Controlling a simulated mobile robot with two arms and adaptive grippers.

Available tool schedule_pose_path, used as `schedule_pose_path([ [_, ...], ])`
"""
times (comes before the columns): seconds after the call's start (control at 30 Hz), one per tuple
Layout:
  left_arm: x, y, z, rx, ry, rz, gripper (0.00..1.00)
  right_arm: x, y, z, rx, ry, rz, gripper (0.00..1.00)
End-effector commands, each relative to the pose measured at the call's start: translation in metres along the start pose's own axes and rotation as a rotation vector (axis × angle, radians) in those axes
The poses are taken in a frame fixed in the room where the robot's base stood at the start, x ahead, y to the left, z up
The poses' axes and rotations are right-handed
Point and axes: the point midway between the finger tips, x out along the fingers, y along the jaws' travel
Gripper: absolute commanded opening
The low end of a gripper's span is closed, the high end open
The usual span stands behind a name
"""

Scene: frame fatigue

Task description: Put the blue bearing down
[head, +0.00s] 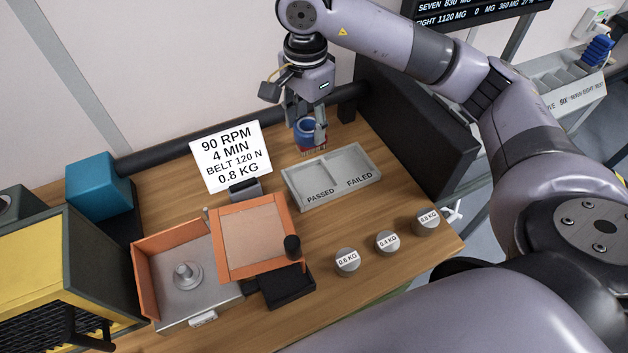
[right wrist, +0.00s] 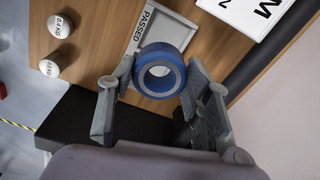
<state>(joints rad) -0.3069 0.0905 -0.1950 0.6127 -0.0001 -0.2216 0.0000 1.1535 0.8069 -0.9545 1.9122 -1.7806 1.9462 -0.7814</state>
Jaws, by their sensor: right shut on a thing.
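The blue bearing (head: 304,131) is a ring, held between the fingers of my right gripper (head: 307,142) at the back edge of the grey tray. In the right wrist view the bearing (right wrist: 160,71) sits between the two fingers (right wrist: 160,88), its open bore facing the camera, and it covers part of the tray. The tray (head: 318,205) has two compartments, PASSED on the left and FAILED on the right; both look empty. I cannot tell how high the bearing is above the table. My left gripper is not in view.
A sign (head: 231,157) stands left of the tray. An open orange-sided box (head: 172,242) with a spindle (head: 186,275) is at front left. Three weights, one marked 0.6 KG (head: 347,262), stand in front of the tray. A dark panel (head: 425,130) rises on the right.

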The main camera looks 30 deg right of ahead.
Motion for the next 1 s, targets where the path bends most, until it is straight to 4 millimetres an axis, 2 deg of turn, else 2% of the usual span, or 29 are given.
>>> schedule_pose_path([
  [0.1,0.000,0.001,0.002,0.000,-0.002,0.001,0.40,-0.008,-0.010,-0.008,0.217,-0.009,0.008,0.09],
  [0.2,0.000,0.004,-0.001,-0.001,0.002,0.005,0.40,-0.012,-0.014,-0.013,0.341,-0.012,0.016,0.09],
  [0.37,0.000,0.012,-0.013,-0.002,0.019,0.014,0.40,-0.009,-0.016,-0.016,0.428,-0.016,0.024,0.09],
  [0.47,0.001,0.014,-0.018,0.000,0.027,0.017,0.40,0.008,-0.015,-0.015,0.438,-0.016,0.030,0.09],
  [0.63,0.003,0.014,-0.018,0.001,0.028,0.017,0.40,0.048,-0.014,-0.014,0.438,-0.018,0.031,0.09],
  [0.9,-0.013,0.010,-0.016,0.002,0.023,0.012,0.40,0.113,-0.013,-0.014,0.438,-0.015,0.029,0.09],
  [1.0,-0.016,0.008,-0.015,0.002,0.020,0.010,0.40,0.130,-0.013,-0.014,0.436,-0.013,0.026,0.09],
])
